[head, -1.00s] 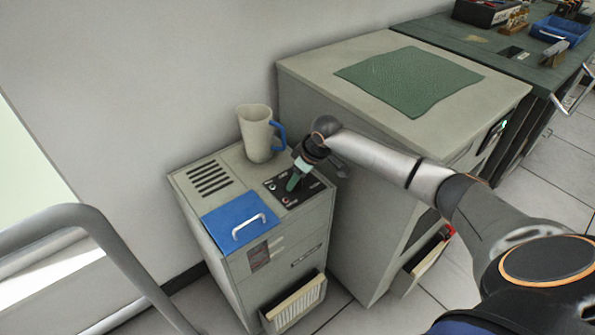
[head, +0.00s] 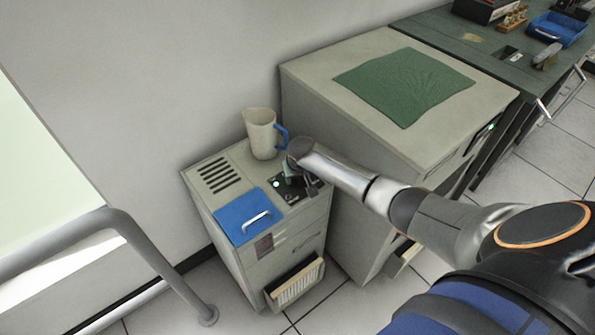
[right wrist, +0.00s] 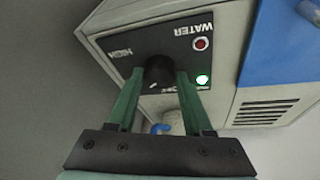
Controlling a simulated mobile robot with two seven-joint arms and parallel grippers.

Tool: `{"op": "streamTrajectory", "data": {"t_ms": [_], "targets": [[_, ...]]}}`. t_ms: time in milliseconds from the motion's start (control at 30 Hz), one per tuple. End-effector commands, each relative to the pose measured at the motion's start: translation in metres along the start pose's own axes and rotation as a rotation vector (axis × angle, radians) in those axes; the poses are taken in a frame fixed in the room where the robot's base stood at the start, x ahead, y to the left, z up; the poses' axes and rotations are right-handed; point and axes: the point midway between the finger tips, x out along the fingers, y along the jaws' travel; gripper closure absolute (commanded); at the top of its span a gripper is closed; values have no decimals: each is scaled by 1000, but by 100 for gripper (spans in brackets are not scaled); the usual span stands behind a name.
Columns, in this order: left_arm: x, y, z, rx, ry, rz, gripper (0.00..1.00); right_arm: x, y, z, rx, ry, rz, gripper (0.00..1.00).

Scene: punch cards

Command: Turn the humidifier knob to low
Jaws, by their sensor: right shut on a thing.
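The humidifier is a grey cabinet (head: 235,236) with a black control panel (head: 291,199) on its top. In the right wrist view the black round knob (right wrist: 159,72) sits on the panel (right wrist: 128,45) between my two green fingers. My right gripper (right wrist: 160,84) is shut on the knob; it also shows over the panel in the head view (head: 294,182). A small white mark shows on the knob's near side. "HIGH" and "WATER" are readable on the panel; the lettering near the fingers is partly hidden. My left gripper is not in view.
A lit lamp (right wrist: 202,79) and a red lamp (right wrist: 201,44) are on the panel. A beige jug (head: 261,134) with a blue handle stands behind it. A blue lid (head: 246,218) lies in front. A taller cabinet (head: 330,85) with a green mat (head: 405,86) stands close on the right.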

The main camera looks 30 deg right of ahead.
Motion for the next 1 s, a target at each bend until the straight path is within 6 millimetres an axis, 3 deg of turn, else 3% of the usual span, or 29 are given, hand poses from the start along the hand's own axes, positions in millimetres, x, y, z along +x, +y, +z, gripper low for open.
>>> {"op": "streamTrajectory", "data": {"t_ms": [733,767,1000], "targets": [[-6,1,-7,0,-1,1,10,1,-1,0,84,-7,35,100],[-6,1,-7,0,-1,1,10,1,-1,0,84,-7,35,48],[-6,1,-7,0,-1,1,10,0,-1,0,84,-7,35,21]]}}
